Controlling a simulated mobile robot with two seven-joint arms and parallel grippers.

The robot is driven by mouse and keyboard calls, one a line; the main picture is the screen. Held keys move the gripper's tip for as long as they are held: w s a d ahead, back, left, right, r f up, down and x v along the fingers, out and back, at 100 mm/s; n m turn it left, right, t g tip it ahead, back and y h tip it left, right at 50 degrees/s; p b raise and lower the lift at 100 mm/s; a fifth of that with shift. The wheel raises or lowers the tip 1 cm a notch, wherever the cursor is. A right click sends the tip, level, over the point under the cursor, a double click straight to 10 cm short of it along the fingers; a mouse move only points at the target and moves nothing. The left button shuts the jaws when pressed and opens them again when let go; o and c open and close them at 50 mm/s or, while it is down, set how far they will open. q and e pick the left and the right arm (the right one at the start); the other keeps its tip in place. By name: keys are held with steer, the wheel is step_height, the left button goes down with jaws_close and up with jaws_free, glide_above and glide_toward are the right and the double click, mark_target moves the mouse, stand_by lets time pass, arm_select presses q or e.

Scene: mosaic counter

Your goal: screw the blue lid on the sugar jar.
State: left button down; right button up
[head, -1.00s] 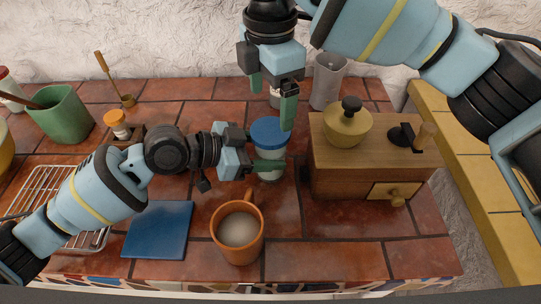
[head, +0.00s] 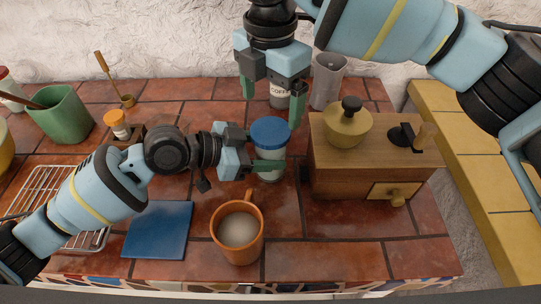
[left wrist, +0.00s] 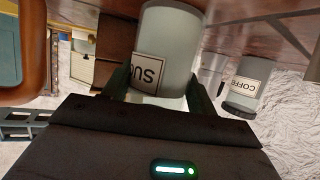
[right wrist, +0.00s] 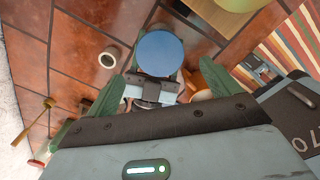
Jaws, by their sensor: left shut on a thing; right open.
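The sugar jar (head: 270,170) is a pale upright jar on the tiled counter; part of its label shows in the left wrist view (left wrist: 149,70). The blue lid (head: 270,132) rests on top of the jar and looks level; whether it is threaded on cannot be told. It also shows as a round disc in the right wrist view (right wrist: 160,53). My left gripper (head: 268,167) is shut on the jar's body, below the lid. My right gripper (head: 272,98) is open and empty, pointing down above the lid, its green fingers apart on either side.
A coffee jar (head: 279,97) and grey pitcher (head: 328,82) stand behind. A wooden grinder box (head: 335,157) is close on the right. An orange mug (head: 238,232) stands in front, beside a blue board (head: 158,230). The counter's front right is clear.

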mark_target(270, 130)
steer(key=shift+f, duration=2.85)
steer(key=shift+c, duration=0.5)
steer(key=c, duration=0.9)
steer(key=m, duration=1)
steer(key=o, duration=1.1)
